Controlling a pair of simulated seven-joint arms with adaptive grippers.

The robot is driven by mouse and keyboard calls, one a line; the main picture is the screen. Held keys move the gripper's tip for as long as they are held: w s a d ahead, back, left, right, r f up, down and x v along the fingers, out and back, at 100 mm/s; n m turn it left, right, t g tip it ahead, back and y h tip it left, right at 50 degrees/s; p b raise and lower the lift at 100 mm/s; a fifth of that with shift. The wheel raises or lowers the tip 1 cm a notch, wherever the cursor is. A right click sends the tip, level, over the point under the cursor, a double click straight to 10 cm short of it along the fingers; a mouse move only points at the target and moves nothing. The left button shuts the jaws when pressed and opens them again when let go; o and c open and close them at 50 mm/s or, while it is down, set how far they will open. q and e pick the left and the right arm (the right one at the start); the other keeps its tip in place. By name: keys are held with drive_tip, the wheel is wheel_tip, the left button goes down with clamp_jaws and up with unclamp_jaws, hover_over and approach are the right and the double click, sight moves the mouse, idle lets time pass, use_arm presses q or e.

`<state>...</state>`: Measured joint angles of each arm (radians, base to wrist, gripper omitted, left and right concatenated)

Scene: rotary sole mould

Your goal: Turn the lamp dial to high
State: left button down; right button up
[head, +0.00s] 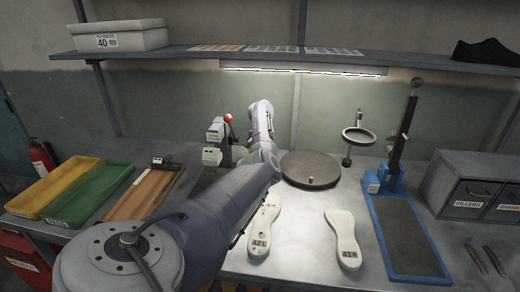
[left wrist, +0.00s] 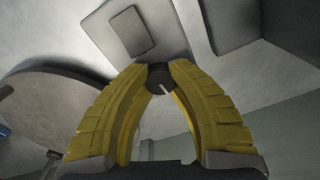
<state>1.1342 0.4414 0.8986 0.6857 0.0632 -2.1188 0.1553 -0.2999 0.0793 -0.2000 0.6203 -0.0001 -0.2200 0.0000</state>
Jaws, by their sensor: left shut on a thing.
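The lamp dial (left wrist: 157,76) is a small dark round knob with a pale pointer line slanting to the lower right in the left wrist view. My left gripper (left wrist: 159,74) has yellow ridged fingers, and their tips are shut on the dial from both sides. No setting marks can be read around it. In the head view my left arm reaches to the back of the bench and hides its own gripper and the dial. The lamp strip (head: 302,69) under the shelf glows. My right gripper is in neither view.
A dark round turntable (head: 312,169) lies right of my left forearm. A ring on a stand (head: 358,136) and a blue-based stand (head: 405,240) are further right. A red-knobbed device (head: 216,133) stands close left of the arm. Two pale soles, one being (head: 345,239), lie in front.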

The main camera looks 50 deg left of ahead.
use_arm(q)
drive_tip(key=c, duration=1.1)
unclamp_jaws()
drive_tip(key=shift+o, duration=0.2)
drive_tip(key=shift+r, duration=0.15)
drive_tip(key=shift+r, duration=3.6)
